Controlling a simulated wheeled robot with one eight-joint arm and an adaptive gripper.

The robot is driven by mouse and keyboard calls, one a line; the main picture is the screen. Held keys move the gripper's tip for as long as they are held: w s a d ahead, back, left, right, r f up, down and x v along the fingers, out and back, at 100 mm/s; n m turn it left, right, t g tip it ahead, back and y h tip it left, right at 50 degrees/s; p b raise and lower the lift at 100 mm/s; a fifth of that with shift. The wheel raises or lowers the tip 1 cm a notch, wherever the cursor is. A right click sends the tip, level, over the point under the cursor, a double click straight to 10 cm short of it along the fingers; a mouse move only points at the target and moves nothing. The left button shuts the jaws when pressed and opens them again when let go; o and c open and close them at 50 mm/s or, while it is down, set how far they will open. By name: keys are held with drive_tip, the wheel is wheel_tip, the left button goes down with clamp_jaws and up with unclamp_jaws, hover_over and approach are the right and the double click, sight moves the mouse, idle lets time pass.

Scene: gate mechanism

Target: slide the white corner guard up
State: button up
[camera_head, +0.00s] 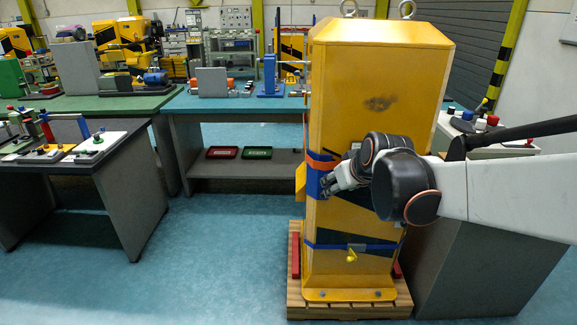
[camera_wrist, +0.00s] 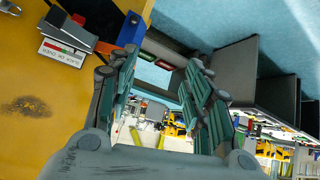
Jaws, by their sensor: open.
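A tall yellow cabinet (camera_head: 375,80) stands upright on a wooden pallet in the head view and fills the left of the wrist view (camera_wrist: 30,140). An orange strap (camera_head: 322,161) and a blue strap (camera_head: 314,185) wrap its upper middle; a lower blue strap (camera_head: 335,246) runs near its base. I cannot pick out a white corner guard for certain in either view. My gripper (camera_head: 328,183) is in front of the cabinet's left front edge, at strap height. In the wrist view my gripper (camera_wrist: 160,62) has its two fingers apart with nothing between them.
A yellow piece (camera_head: 300,181) juts from the cabinet's left edge. A small label card (camera_wrist: 63,53) is on the cabinet near the straps. A grey cabinet (camera_head: 480,240) stands close on the right. Workbenches (camera_head: 215,103) are behind; the floor at left front is clear.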

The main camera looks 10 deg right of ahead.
drive_tip(key=w+d+f+m+t+h, duration=0.1)
drive_tip(key=w+d+f, duration=0.7)
drive_tip(key=d, duration=0.3)
drive_tip(key=w+d+f+t+h, duration=0.1)
drive_tip(key=w+d+f, duration=0.7)
drive_tip(key=d, duration=0.2)
drive_tip(key=m+t+h+b, duration=0.1)
drive_tip(key=t+h+b, duration=0.15)
drive_tip(key=b, duration=0.25)
approach(405, 225)
drive_tip(key=shift+g, duration=0.35)
drive_tip(key=x, duration=0.8)
drive_tip(key=shift+w+a+r, duration=0.1)
drive_tip(key=shift+w+r, duration=0.1)
drive_tip(key=shift+r, duration=0.05)
drive_tip(key=shift+w+d+f, duration=0.15)
drive_tip(key=shift+w+d, duration=0.1)
drive_tip(key=shift+w, duration=0.45)
